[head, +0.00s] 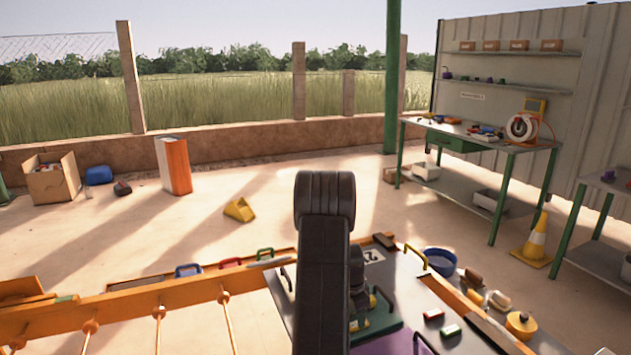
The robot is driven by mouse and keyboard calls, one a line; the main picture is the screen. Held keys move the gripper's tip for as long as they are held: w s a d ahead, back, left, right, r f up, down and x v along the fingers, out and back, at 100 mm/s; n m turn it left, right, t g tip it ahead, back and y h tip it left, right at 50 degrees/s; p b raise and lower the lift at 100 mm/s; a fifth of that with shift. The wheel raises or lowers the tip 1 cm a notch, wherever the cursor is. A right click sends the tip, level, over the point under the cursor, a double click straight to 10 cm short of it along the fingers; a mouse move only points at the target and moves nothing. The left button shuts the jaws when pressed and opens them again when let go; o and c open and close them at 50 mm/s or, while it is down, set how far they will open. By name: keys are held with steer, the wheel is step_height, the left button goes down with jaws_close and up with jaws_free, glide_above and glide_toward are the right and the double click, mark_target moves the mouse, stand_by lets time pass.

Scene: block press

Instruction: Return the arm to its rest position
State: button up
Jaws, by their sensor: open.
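My black arm (325,265) rises in the middle of the head view, bent at its rounded top joint. My gripper (359,302) shows only in part, low behind the right side of the arm, above the work table (400,285). It is open. The arm hides most of it, and I see nothing held in it. A dark green plate (385,338) lies on the table close to it, with small yellow and green parts beside the arm.
An orange rail with ropes (120,312) runs along the left. A green-legged bench (475,140) and traffic cone (535,245) stand farther right. Open floor lies beyond.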

steer(key=f, duration=0.3)
steer(key=shift+d+f, duration=0.15)
steer(key=shift+d, duration=0.1)
step_height(320, 180, up, 2)
steer(key=shift+w, duration=0.15)
steer(key=shift+r, duration=0.65)
